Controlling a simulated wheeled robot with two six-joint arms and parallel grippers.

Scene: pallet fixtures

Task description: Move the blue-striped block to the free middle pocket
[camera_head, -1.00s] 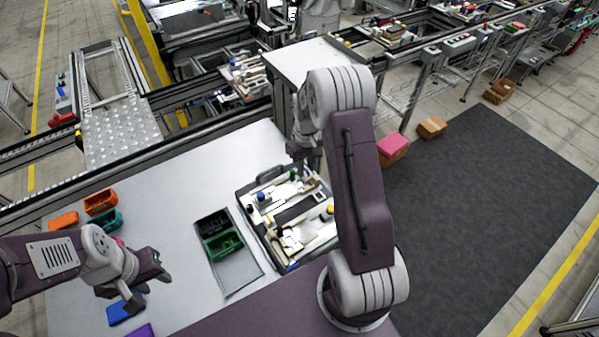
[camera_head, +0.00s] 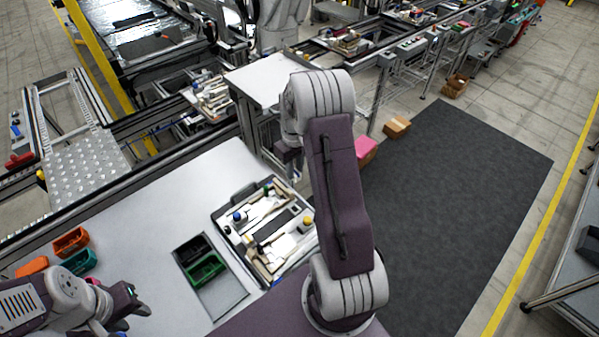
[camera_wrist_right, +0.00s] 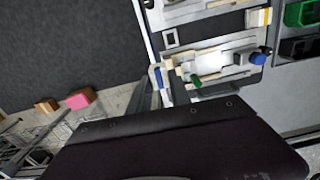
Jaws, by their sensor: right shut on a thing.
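The pallet fixture (camera_head: 228,232) lies on the table left of my right arm, with pale blocks and a dark empty-looking pocket (camera_head: 276,226) across its middle. It also shows in the wrist view (camera_wrist_right: 195,12). My right gripper (camera_wrist_right: 163,95) is shut, its grey fingers at the pallet's edge in the wrist view. A small blue-marked piece, seemingly the blue-striped block (camera_wrist_right: 158,78), shows at the fingertips; most of it is hidden. In the head view my arm hides this gripper. My left gripper (camera_head: 132,312) is at lower left, away from the pallet; its opening is unclear.
A tray with black and green bins (camera_head: 207,268) stands left of the pallet. Orange (camera_head: 70,242) and teal (camera_head: 78,262) bins sit at the table's left. Blue (camera_head: 238,217) and yellow (camera_head: 306,222) knobs stand up from the pallet. Boxes (camera_head: 397,126) lie on the floor beyond the right arm.

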